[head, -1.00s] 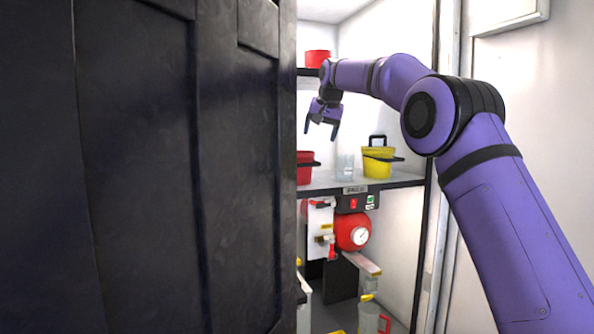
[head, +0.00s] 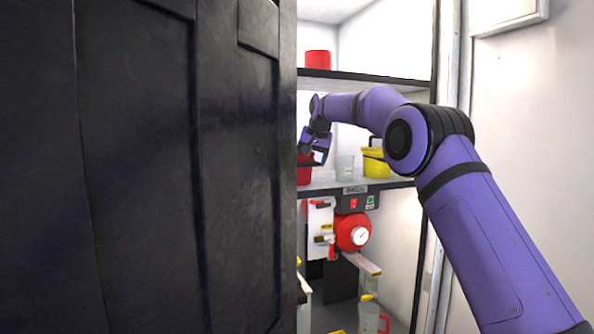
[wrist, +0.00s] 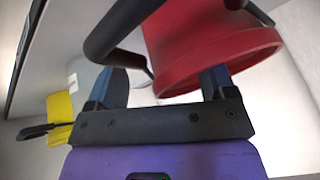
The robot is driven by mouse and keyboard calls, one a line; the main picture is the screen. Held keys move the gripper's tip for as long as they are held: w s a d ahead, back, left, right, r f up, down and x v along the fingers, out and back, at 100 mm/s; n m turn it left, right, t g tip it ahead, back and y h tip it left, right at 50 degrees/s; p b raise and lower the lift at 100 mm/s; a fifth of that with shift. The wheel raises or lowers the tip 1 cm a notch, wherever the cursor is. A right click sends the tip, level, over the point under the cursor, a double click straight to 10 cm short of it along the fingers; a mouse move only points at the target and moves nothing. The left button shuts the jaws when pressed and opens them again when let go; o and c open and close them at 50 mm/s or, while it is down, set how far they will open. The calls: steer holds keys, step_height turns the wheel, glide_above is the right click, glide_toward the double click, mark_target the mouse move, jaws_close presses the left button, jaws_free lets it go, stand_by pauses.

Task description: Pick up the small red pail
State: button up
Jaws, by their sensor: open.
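The small red pail (head: 305,174) stands on the middle shelf, its left part hidden behind a dark panel. In the wrist view the red pail (wrist: 205,45) is close, with its rim toward the gripper and a black handle (wrist: 125,28) at its left. My gripper (head: 313,156) is at the pail's upper part in the head view. In the wrist view my gripper (wrist: 163,82) is open. Its right finger overlaps the pail's rim and its left finger is left of the pail, near the handle. I cannot tell whether either finger touches.
A clear cup (head: 345,168) and a yellow pail (head: 375,163) stand to the right on the same shelf. Another red container (head: 317,60) is on the upper shelf (head: 375,82). The dark panel (head: 150,170) blocks the left side. A red device (head: 352,232) is below.

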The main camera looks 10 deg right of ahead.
steer(key=shift+x, duration=0.75)
jaws_close()
steer(key=shift+r, duration=0.1)
